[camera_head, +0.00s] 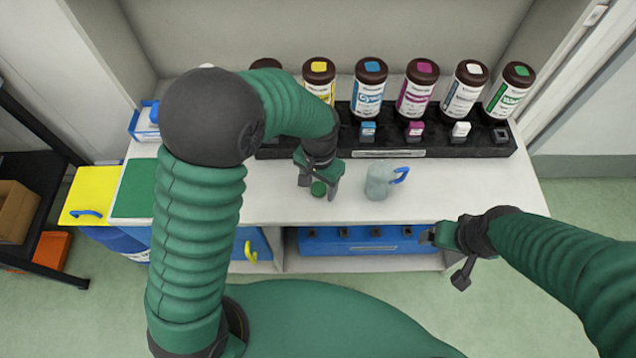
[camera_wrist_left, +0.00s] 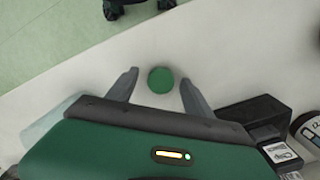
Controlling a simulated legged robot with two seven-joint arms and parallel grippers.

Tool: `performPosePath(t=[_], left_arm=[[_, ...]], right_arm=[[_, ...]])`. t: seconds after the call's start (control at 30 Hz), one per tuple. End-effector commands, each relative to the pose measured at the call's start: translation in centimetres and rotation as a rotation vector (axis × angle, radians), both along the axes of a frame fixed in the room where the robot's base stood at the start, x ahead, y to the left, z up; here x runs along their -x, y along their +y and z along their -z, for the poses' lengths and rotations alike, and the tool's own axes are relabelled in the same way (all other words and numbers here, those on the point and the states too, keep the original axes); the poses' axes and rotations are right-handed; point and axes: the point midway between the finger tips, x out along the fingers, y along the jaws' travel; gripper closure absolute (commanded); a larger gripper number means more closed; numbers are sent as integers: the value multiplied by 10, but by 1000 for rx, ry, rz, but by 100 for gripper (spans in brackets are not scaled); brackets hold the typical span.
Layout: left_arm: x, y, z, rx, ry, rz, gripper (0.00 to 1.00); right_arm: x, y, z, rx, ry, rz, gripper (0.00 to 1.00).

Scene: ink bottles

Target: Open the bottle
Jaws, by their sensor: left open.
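A small round green cap (camera_head: 318,188) is on the white table near its front edge. I cannot tell whether it lies flat or tops something short. It also shows in the left wrist view (camera_wrist_left: 161,80), between the fingers. My left gripper (camera_head: 318,190) is open and empty, pointing down, with one finger on each side of the cap and a gap to both. Brown ink bottles stand in a rack, including yellow (camera_head: 318,78), blue (camera_head: 369,88), magenta (camera_head: 417,90), white (camera_head: 464,90) and green (camera_head: 509,91). My right gripper (camera_head: 447,258) has its fingers spread, empty, in front of the table.
A black rack (camera_head: 390,143) runs along the table's back. A translucent jug with a blue handle (camera_head: 379,182) stands right of my left gripper. A yellow lid (camera_head: 95,193) is at the left. The table (camera_head: 490,195) is clear at the right.

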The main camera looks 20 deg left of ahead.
Motion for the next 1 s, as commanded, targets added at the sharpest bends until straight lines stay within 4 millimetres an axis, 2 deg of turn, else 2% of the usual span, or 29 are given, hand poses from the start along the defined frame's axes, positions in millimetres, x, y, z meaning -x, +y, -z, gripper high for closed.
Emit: performPosePath(t=[0.03,0.2,0.3,0.4,0.47,0.57,0.7,0.8,0.87,0.9,0.97,1.0], left_arm=[[-3,0,-18,1,-10,-1,41],[-4,1,-68,2,-15,-1,41],[-4,1,-90,1,-15,-2,41],[-5,1,-104,1,-15,-2,41],[-5,2,-108,1,-15,-5,41],[8,18,-106,5,-44,-53,41],[51,59,-90,21,-150,-201,41],[79,78,-80,31,-216,-286,41],[89,83,-81,33,-238,-314,41],[92,85,-88,35,-246,-324,41],[93,86,-97,35,-249,-329,41],[93,86,-94,36,-248,-329,41]], right_arm=[[0,0,-4,0,0,0,18],[0,0,-11,0,0,0,18],[0,0,-13,0,0,0,18],[0,0,-15,0,0,0,18],[0,0,-15,0,0,0,18],[0,0,-15,0,0,0,18],[0,0,-15,0,0,0,18],[0,0,-15,0,0,0,18],[0,0,-19,0,0,0,18],[0,0,-28,0,0,0,18],[0,0,-38,0,0,0,18],[0,0,-36,0,-1,0,18]])
